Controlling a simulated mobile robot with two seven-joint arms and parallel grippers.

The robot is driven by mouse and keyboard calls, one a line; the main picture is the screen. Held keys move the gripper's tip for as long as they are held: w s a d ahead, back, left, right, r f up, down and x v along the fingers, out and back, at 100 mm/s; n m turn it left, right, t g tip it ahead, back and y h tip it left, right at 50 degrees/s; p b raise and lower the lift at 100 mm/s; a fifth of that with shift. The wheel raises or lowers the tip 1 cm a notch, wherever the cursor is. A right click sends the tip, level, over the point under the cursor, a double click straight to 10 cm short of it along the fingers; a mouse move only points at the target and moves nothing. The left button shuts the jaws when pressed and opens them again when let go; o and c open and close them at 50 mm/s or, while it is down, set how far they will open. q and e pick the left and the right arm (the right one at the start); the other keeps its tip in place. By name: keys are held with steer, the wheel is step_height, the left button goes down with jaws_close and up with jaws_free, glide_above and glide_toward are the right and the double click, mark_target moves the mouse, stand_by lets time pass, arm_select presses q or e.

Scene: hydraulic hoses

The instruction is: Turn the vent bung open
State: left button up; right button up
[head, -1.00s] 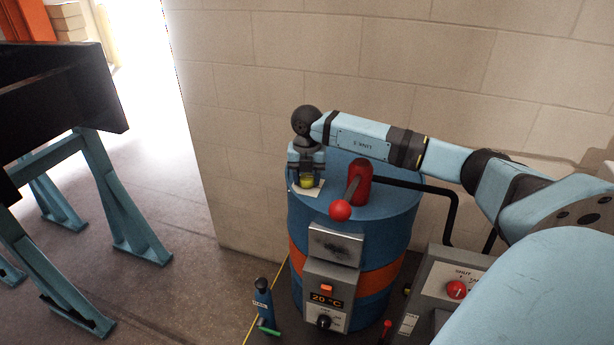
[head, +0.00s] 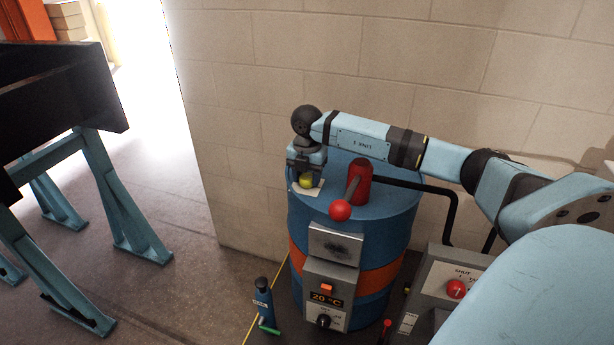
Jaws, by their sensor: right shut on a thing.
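The vent bung (head: 306,181) is a small yellow cap on a white label (head: 303,190) on top of the blue drum (head: 384,224). My right gripper (head: 305,177) points down over it and is shut on it; the fingers hide part of the bung. The right arm reaches in from the right across the drum's top. My left gripper is not in view.
A red pump body (head: 361,181) with a red-knobbed lever stands on the drum close beside my gripper. A black hose (head: 425,186) leads right to a grey box with a red knob (head: 456,289). A control box (head: 328,295) reading 20 °C hangs on the drum's front. The block wall is close behind.

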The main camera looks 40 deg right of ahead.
mark_target(307, 177)
steer(key=o, duration=0.9)
steer(key=shift+r, duration=0.15)
step_height(307, 177, up, 14)
steer(key=shift+f+b, duration=0.2)
steer(key=shift+b, duration=0.65)
